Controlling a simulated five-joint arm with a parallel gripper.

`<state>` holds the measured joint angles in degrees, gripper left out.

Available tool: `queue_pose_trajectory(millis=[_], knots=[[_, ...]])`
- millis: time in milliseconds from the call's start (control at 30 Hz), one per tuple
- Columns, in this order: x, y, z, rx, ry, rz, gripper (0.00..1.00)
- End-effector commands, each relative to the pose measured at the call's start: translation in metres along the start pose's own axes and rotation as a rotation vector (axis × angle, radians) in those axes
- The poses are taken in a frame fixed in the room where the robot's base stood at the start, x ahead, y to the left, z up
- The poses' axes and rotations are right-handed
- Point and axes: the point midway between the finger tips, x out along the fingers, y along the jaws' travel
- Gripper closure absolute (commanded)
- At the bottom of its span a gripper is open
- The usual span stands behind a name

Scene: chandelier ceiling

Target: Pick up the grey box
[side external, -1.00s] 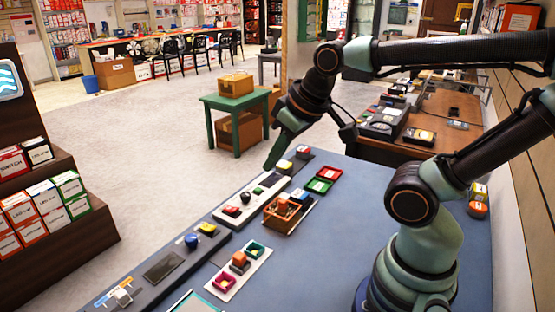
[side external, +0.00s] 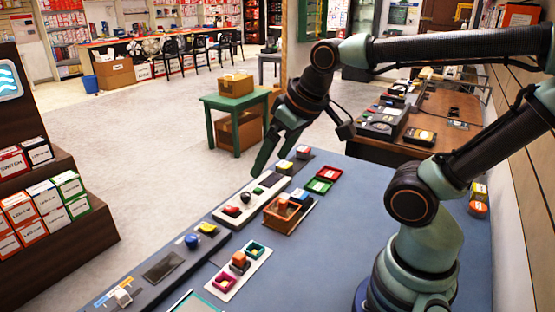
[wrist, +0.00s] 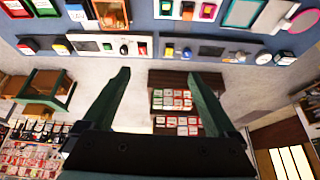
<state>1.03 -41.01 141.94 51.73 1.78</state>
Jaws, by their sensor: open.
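I cannot tell for sure which thing is the grey box; a small dark grey box with a red top (side external: 303,152) stands at the far end of the blue table (side external: 345,235) in the side view. My gripper (side external: 273,160) is above the table's far left edge, near a white control panel (side external: 225,215) and a yellow-topped block (side external: 285,167). In the wrist view my gripper (wrist: 163,74) has its two green fingers spread with nothing between them. Beyond the fingers the wrist view shows floor and the table edge.
A wooden tray (side external: 270,222) with small items, a green-and-red tray (side external: 323,181) and a white board with coloured boxes (side external: 230,285) lie on the table. A dark shelf (side external: 75,240) stands at left. The table's right half is mostly clear.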

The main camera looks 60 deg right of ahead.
Motion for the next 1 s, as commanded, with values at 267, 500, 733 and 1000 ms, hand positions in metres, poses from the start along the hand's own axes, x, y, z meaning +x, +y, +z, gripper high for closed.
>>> queue_pose_trajectory(millis=[267,500,733,1000], knots=[[0.026,0.056,-0.027,0.436,-0.136,0.093,0.07],[0.064,0.124,-0.037,0.89,-0.248,0.202,0.07],[0.104,0.189,-0.026,1.283,-0.332,0.311,0.07],[0.127,0.222,-0.011,1.487,-0.37,0.373,0.07]])
